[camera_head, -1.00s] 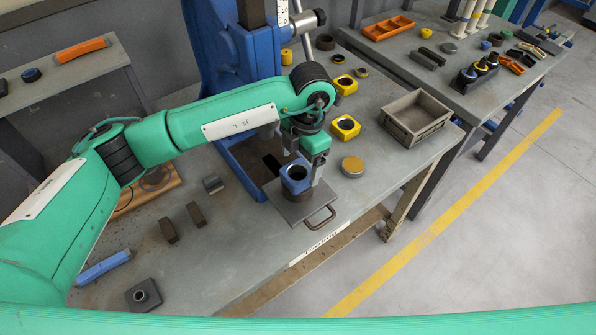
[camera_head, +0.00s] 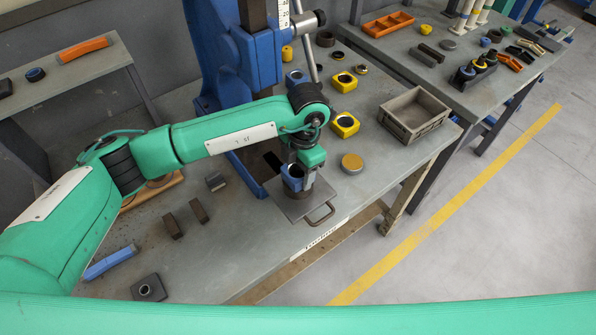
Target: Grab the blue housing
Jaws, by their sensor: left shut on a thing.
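The blue housing (camera_head: 291,184) stands upright on a dark square plate (camera_head: 296,208) with a loop handle, in front of the blue press. My left gripper (camera_head: 295,174) reaches down over it from above and is shut on it; the fingers and wrist hide much of its top. The housing's base appears to rest on the plate or on a dark round part there; I cannot tell which. A second blue housing (camera_head: 295,77) stands behind my left arm, beside the press. My right gripper is not in view.
The blue arbor press (camera_head: 228,60) rises behind my forearm. Yellow housings (camera_head: 344,124), a brass-coloured disc (camera_head: 352,163) and a grey bin (camera_head: 414,116) lie to the right. The bench front is fairly clear.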

